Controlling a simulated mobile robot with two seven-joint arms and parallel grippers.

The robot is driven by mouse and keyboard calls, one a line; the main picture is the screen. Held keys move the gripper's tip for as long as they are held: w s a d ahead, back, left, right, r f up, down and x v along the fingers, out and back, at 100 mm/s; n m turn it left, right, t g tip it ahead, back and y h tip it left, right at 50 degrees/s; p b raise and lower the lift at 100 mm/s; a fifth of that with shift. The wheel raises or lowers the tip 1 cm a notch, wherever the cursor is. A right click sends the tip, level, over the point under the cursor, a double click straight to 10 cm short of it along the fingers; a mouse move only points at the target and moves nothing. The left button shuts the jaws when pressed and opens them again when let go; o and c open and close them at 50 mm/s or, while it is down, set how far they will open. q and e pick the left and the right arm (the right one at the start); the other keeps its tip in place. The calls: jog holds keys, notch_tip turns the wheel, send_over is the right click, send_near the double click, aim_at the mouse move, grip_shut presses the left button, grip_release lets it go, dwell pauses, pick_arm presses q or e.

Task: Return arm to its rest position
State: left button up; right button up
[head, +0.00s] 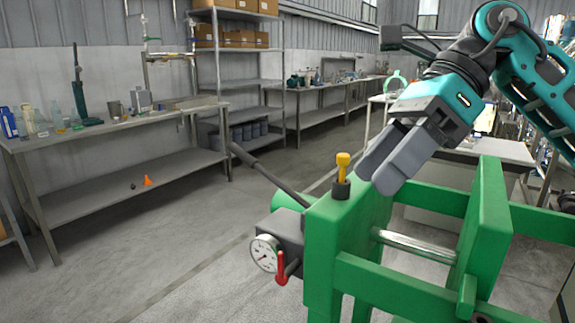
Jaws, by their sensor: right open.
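My right gripper (391,158) comes in from the upper right on my teal and grey arm. Its two grey fingers point down and left, open, and I see nothing between them. They are above the green press frame (323,243), just right of a yellow-topped valve (342,172) standing on its top. I cannot tell whether the fingers touch the frame. My left gripper is out of view.
A gauge (264,253), a red lever (283,270) and a long dark handle (268,173) stick out at the frame's left. A steel bench (110,126) with lab items stands left, and shelving (237,83) at the back. The floor between is clear.

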jog(key=a+f+m+g+y+p, duration=0.25)
jog(key=a+m+y, duration=0.55)
jog(key=y, duration=0.4)
jog(key=w+d+f+m+t+h, duration=0.25)
jog(key=f+m+t, duration=0.45)
jog(key=m, duration=0.4)
jog(key=w+d+f+m+t+h+p, duration=0.1)
jog(key=d+f+m+t+h, duration=0.25)
jog(key=f+m+t, duration=0.45)
jog(key=w+d+f+m+t+h, duration=0.2)
jog(key=f+m+t+h, duration=0.15)
jog(key=m+t, duration=0.75)
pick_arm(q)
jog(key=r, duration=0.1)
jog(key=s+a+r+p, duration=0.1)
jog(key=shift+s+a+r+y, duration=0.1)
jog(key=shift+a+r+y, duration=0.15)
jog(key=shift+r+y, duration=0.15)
pick_arm(e)
jog(key=s+d+f+m+g+h, duration=0.3)
jog(key=s+f, duration=0.5)
jog(key=f, duration=0.4)
jog(key=s+d+f+m+g+h, duration=0.4)
jog(key=s+f+m+g, duration=0.3)
jog(key=f, duration=0.4)
jog(key=s+m+h, duration=0.1)
jog(key=m, duration=0.1)
jog(key=shift+s+f+m+h, duration=0.35)
jog(key=shift+s+f+m, duration=0.05)
jog(key=shift+g, duration=0.25)
